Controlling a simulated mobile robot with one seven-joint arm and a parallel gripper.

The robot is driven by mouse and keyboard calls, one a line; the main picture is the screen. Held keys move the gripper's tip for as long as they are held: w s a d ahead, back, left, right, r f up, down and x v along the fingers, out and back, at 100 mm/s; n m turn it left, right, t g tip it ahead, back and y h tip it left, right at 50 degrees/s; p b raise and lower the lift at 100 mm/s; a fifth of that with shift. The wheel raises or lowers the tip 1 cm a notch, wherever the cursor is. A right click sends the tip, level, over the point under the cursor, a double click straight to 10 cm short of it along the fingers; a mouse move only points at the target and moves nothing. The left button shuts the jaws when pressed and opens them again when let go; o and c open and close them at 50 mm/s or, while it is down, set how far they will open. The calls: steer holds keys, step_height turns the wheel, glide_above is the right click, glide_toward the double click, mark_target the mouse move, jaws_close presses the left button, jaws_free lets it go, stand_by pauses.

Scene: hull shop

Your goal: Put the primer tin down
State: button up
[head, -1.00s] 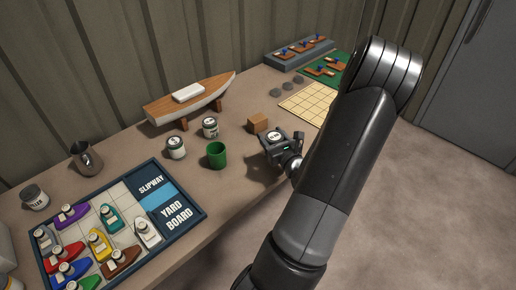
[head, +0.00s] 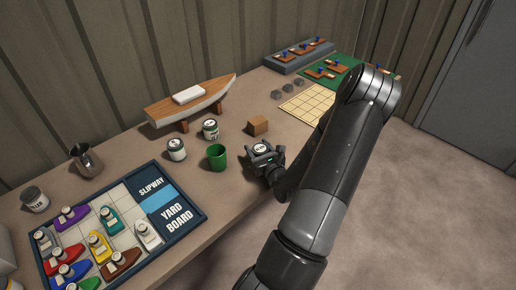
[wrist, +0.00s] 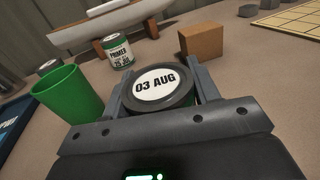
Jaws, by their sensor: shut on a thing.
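My gripper (head: 264,154) is shut on the primer tin (head: 260,147), right of the green cup near the bench's front edge. In the wrist view the tin's dark-rimmed lid (wrist: 156,84) has a white label reading "03 AUG" and sits between both fingers. The tin looks upright; most of its side is hidden. I cannot tell whether its base touches the bench (head: 233,185). A second tin (wrist: 117,50), marked "PRIMER", stands behind it. It also shows in the head view (head: 210,130), with another similar tin (head: 176,150) to its left.
The green cup (head: 217,157) stands close on the left and a wooden block (head: 257,125) just behind. A model boat (head: 190,100) stands at the back. The yard board (head: 195,212) with several toy boats lies left. A grid mat (head: 305,104) lies to the right.

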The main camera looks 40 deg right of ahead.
steer(key=o, duration=0.7)
steer(key=shift+f, duration=0.2)
steer(key=o, duration=0.5)
steer(key=shift+s, duration=0.15)
